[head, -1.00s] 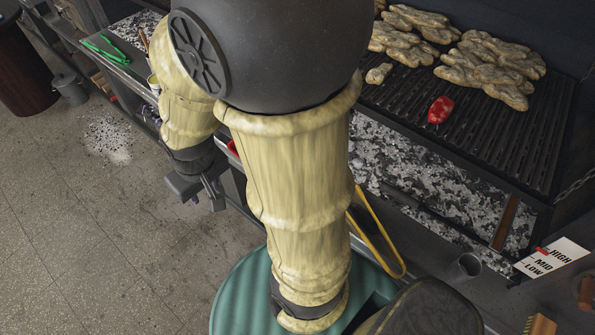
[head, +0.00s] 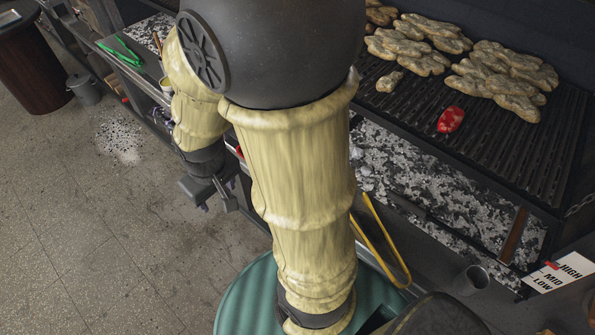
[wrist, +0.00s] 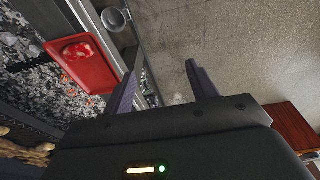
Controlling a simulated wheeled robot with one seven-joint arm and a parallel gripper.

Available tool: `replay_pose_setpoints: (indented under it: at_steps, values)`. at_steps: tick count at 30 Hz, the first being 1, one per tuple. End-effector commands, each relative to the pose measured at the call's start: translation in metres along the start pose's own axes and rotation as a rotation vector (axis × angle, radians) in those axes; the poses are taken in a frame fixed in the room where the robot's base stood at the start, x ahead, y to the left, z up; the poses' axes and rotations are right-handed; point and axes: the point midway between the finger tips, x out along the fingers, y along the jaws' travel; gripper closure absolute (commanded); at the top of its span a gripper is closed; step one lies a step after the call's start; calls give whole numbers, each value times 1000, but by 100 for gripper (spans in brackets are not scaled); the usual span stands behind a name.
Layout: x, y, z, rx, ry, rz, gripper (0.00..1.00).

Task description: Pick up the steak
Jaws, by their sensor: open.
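A red piece with pale marks (head: 451,119), looking like raw meat, lies on the grill grate in the head view. In the wrist view a red tray (wrist: 98,80) holds a red and whitish piece that looks like raw steak (wrist: 78,50). I cannot tell for sure which is the steak. My gripper (head: 218,202) hangs at the side of the grill counter in the head view, partly behind my arm. In the wrist view my gripper (wrist: 160,75) has its two fingers wide apart with nothing between them. The tray lies left of the fingers, apart from them.
Several browned pieces (head: 500,75) cover the back of the grate (head: 480,135). Green tongs (head: 118,50) lie on the far counter.

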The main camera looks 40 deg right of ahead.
Motion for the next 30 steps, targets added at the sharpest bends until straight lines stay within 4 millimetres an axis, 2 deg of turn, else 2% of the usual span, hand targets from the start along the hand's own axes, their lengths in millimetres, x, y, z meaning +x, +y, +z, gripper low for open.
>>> replay_pose_setpoints:
  at_steps: [1,8,14,18,24,30]
  values:
    - [15,1,2,-48,-42,11,42]
    - [84,19,11,-383,-308,122,42]
    - [138,47,12,-706,-565,267,42]
    - [171,70,4,-928,-746,395,42]
    - [205,95,-22,-1213,-981,597,42]
    - [214,101,-40,-1336,-1081,702,42]
